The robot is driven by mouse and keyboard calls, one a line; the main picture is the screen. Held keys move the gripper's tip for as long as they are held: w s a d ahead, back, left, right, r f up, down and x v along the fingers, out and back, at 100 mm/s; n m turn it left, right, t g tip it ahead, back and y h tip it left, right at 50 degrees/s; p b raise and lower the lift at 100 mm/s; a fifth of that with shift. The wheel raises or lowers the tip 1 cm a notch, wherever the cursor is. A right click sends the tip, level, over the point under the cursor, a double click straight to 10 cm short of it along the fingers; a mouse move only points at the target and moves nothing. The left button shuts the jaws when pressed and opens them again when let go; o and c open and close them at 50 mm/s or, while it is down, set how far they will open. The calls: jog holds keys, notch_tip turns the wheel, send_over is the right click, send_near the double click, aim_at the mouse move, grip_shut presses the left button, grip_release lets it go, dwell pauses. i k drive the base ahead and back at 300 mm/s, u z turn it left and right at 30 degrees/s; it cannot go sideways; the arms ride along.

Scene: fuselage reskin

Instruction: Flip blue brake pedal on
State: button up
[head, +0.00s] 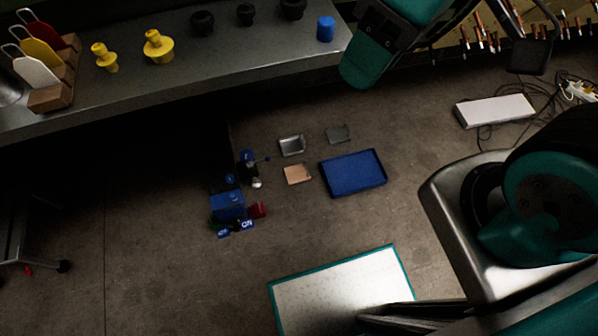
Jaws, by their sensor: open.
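A small cluster of blue parts sits on the floor left of centre, at the shadow edge under the bench. A larger blue block (228,205) stands in it, likely the blue brake pedal. In front of it are blue plates (245,225) with white lettering that seems to read ON. A red piece (258,210) lies to its right and a dark green piece to its left. I cannot tell the pedal's position. What seems to be my gripper (528,52) is at the upper right, open, far from the cluster. Its jaws are only partly visible.
A blue tray (353,173) and several small plates lie right of the cluster. A teal-edged white panel (335,285) is in front. The grey bench (200,80) runs along the back with yellow parts and a blue cylinder (325,29).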

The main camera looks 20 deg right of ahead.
aim_at(248, 223)
jog(key=u, duration=1.05)
